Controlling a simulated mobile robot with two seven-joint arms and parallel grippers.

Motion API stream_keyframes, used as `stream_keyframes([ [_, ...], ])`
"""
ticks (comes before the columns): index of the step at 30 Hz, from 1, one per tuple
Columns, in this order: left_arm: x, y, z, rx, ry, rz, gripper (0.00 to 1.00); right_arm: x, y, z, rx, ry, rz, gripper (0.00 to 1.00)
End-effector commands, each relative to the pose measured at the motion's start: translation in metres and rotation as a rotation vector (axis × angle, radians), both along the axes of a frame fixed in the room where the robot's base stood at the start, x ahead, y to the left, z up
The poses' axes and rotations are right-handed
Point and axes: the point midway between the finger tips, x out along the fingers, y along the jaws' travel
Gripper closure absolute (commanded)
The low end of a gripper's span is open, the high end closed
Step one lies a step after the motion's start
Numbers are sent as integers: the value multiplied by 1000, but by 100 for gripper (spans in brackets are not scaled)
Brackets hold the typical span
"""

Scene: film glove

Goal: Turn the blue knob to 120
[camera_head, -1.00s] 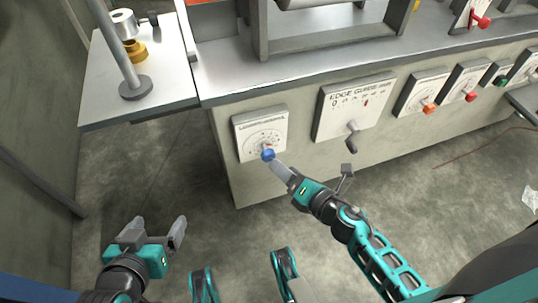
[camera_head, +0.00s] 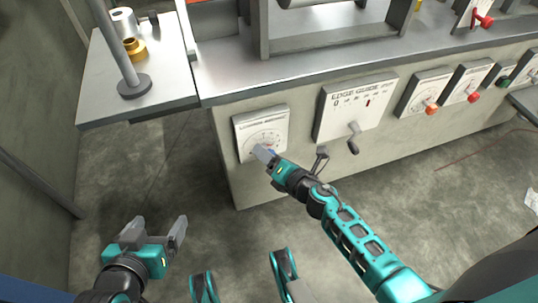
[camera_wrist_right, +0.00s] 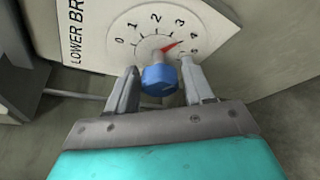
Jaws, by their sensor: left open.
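The blue knob (camera_wrist_right: 159,80) sits on a white dial plate (camera_head: 261,128) on the front of the grey machine. In the right wrist view the dial (camera_wrist_right: 125,28) carries small numbers rising from 0, and its red pointer (camera_wrist_right: 170,46) points up and right, near 3 to 4. My right gripper (camera_head: 266,156) is at the dial and mostly hides the knob in the head view. In the wrist view its fingers stand on either side of the knob; I cannot tell whether they press on it. My left gripper (camera_head: 156,231) is open and empty, low at the left.
An edge guide plate (camera_head: 356,105) with a grey handle (camera_head: 353,138) is right of the dial. Further right are plates with an orange knob (camera_head: 431,108) and a red knob (camera_head: 473,96). A side table (camera_head: 145,100) with a pole stands at the left. The floor before the machine is clear.

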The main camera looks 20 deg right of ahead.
Motion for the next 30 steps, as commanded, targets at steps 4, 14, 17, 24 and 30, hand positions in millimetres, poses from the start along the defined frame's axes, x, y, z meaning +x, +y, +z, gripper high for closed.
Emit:
stream_keyframes([
  [4,0,0,0,0,-1,0,15,0,0,0,0,0,0,63],
  [14,0,0,0,-1,-1,1,15,0,0,0,1,0,0,90],
  [17,0,0,0,-1,-1,1,15,0,0,0,19,2,1,90],
  [24,-2,0,-2,0,4,1,15,0,0,0,85,3,0,90],
  [30,-3,0,-3,0,8,1,15,0,0,0,84,4,-1,58],
])
